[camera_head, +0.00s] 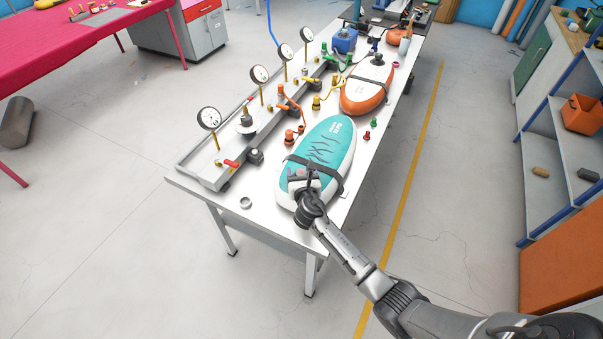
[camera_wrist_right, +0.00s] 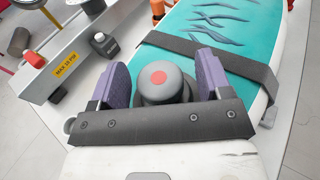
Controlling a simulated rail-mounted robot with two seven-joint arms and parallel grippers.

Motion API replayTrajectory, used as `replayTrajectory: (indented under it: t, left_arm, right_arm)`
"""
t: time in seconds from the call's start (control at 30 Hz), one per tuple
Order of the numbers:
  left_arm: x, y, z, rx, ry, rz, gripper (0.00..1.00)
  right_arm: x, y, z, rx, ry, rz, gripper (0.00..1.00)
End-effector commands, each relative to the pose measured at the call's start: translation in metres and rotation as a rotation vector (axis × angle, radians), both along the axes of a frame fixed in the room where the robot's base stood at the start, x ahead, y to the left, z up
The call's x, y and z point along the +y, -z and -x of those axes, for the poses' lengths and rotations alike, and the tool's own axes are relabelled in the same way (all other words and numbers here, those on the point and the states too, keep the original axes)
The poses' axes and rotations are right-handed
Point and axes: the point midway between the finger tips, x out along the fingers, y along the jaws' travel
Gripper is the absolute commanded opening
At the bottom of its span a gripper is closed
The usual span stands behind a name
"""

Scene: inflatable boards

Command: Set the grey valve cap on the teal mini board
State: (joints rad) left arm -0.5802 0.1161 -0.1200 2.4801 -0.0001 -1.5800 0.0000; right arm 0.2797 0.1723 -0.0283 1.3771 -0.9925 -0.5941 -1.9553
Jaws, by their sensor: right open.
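The teal mini board (camera_head: 326,143), white-edged with a dark strap across it, lies on the near end of the white table. Its teal top also shows in the right wrist view (camera_wrist_right: 236,62). The grey valve cap (camera_wrist_right: 167,86), round with a red dot on top, sits upright at the board's near end, and its base is partly hidden. My right gripper (camera_wrist_right: 167,80) is open, with its purple fingers on either side of the cap. In the head view my right gripper (camera_head: 305,176) covers the board's near end. My left gripper is not in view.
A grey rail (camera_head: 238,133) with several gauges and hoses runs along the table's left side. An orange board (camera_head: 367,88) lies farther back. Small green (camera_head: 374,122) and red (camera_head: 367,135) pieces stand right of the teal board. A grey ring (camera_head: 245,203) lies near the front edge.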

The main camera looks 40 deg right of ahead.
Motion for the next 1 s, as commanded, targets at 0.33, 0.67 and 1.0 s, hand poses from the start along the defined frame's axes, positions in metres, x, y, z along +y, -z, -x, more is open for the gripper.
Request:
replayTrajectory:
  t: [0.33,0.67,1.0]
  left_arm:
    - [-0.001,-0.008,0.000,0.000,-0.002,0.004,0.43]
    - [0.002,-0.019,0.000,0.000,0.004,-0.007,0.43]
    - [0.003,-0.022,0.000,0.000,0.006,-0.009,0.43]
  right_arm:
    - [0.014,-0.005,0.023,0.001,-0.001,0.000,0.72]
    - [0.048,-0.014,0.078,0.001,-0.001,-0.001,0.72]
    - [0.069,-0.020,0.111,0.001,0.000,-0.001,0.72]
